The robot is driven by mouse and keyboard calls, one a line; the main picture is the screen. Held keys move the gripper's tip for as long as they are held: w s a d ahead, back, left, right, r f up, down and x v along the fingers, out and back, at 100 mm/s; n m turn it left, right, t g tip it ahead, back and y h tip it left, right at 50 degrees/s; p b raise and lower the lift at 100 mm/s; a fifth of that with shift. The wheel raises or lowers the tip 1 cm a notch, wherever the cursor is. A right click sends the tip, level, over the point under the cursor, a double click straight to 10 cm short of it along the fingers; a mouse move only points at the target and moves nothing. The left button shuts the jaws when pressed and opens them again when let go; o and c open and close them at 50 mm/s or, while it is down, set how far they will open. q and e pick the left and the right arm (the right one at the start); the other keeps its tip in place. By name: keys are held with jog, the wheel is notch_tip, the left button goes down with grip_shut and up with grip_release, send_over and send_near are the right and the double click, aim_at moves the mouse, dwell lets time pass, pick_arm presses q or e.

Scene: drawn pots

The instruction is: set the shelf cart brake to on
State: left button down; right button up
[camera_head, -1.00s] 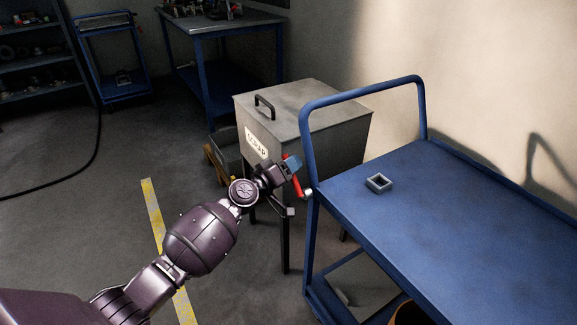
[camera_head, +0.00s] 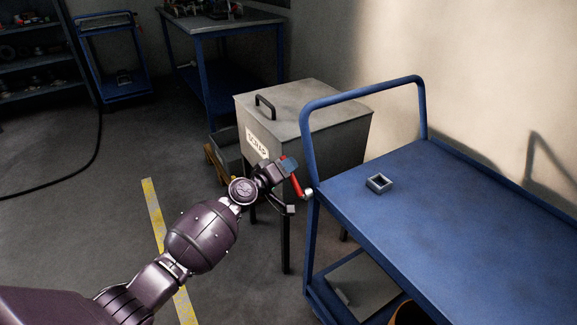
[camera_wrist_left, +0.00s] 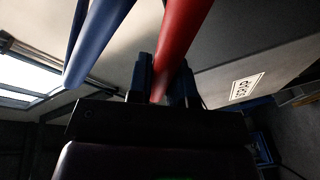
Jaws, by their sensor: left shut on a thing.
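The blue shelf cart (camera_head: 470,215) stands at the right, with its tall push handle at its left end. The red brake lever (camera_head: 297,185) sits at the cart's left corner post, joined there by a pale pivot. My left gripper (camera_head: 289,167) is shut on the lever's upper part. In the left wrist view the red lever (camera_wrist_left: 182,40) runs down between the two dark fingers (camera_wrist_left: 162,85), with the blue cart tube (camera_wrist_left: 95,40) beside it. The lever leans up and to the left from its pivot. My right gripper is not in view.
A grey scrap bin (camera_head: 310,115) stands close behind the lever and the cart handle. A small grey square piece (camera_head: 379,183) lies on the cart top. A workbench (camera_head: 225,25) and another blue cart (camera_head: 110,60) stand further back.

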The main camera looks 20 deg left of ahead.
pick_arm(q)
jog(key=shift+w+a+f+n+g, duration=0.15)
jog(key=shift+f+n, duration=0.15)
jog(key=shift+n, duration=0.1)
jog(key=shift+w+a+f+n+g, duration=0.1)
jog(key=shift+a+f+n+g, duration=0.05)
jog(key=shift+f+n, duration=0.2)
jog(key=f+n, duration=0.1)
jog(key=n, duration=0.1)
jog(key=f+n+g, duration=0.1)
jog(key=f+n, duration=0.1)
jog(key=f+n+g, duration=0.1)
jog(key=f+n, duration=0.1)
jog(key=shift+w+a+f+h, duration=0.2)
jog(key=shift+a+f+h, duration=0.1)
jog(key=shift+h, duration=0.1)
jog(key=c, duration=1)
grip_release()
jog(key=shift+c, duration=0.2)
jog(key=shift+s+a+r, duration=0.1)
